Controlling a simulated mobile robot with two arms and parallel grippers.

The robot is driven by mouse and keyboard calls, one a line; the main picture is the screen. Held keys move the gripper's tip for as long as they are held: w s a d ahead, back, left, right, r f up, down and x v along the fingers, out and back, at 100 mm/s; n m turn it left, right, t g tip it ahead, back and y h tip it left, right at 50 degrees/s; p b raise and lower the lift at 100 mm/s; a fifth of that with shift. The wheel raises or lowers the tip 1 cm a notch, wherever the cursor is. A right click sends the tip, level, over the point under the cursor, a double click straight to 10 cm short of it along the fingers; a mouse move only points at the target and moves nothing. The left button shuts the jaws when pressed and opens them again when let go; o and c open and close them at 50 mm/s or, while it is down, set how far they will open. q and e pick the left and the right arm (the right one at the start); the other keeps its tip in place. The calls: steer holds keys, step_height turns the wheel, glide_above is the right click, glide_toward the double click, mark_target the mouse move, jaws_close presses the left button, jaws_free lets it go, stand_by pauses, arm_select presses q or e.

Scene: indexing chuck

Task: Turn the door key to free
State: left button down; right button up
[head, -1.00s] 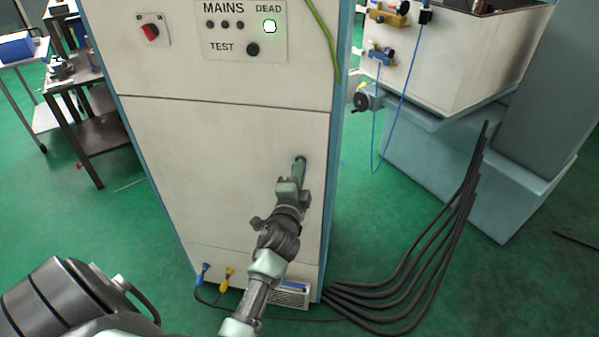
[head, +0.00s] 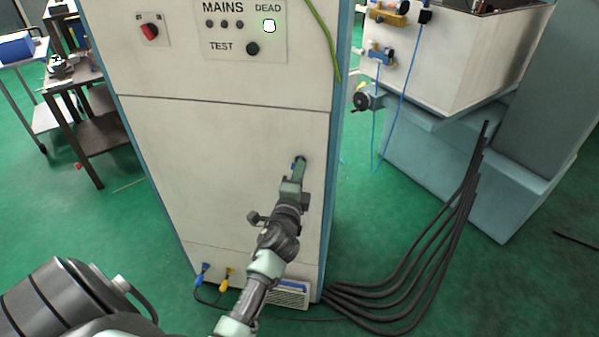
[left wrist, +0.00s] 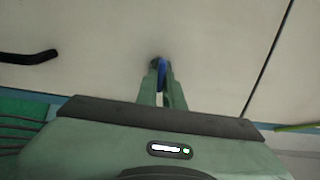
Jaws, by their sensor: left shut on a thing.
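The door key shows in the left wrist view as a blue piece (left wrist: 162,72) between the fingertips, against the pale door. In the head view only a small bit of blue shows at the fingertips; the rest is hidden by the gripper. My left gripper (head: 300,165) reaches to the right side of the cabinet's lower door (head: 220,170) and is shut on the key. It also shows in the left wrist view (left wrist: 161,80). The key's turn angle is hard to tell. My right gripper is not in view.
Above the door is a panel (head: 245,30) marked MAINS, DEAD and TEST, its DEAD lamp lit white-green. A red switch (head: 150,31) sits left of it. Thick black cables (head: 440,250) lie on the floor at right. A dark handle (left wrist: 28,57) shows in the left wrist view.

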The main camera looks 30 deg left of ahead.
arm_select(q)
steer(key=c, duration=1.5)
jaws_free()
steer(key=shift+a+r, duration=0.25)
steer(key=shift+r, duration=0.1)
steer(key=shift+c, duration=0.2)
steer(key=b+v, duration=0.1)
steer(key=v, duration=0.6)
steer(key=shift+s+f, duration=0.2)
steer(key=shift+f, duration=0.1)
steer(key=shift+d, duration=0.1)
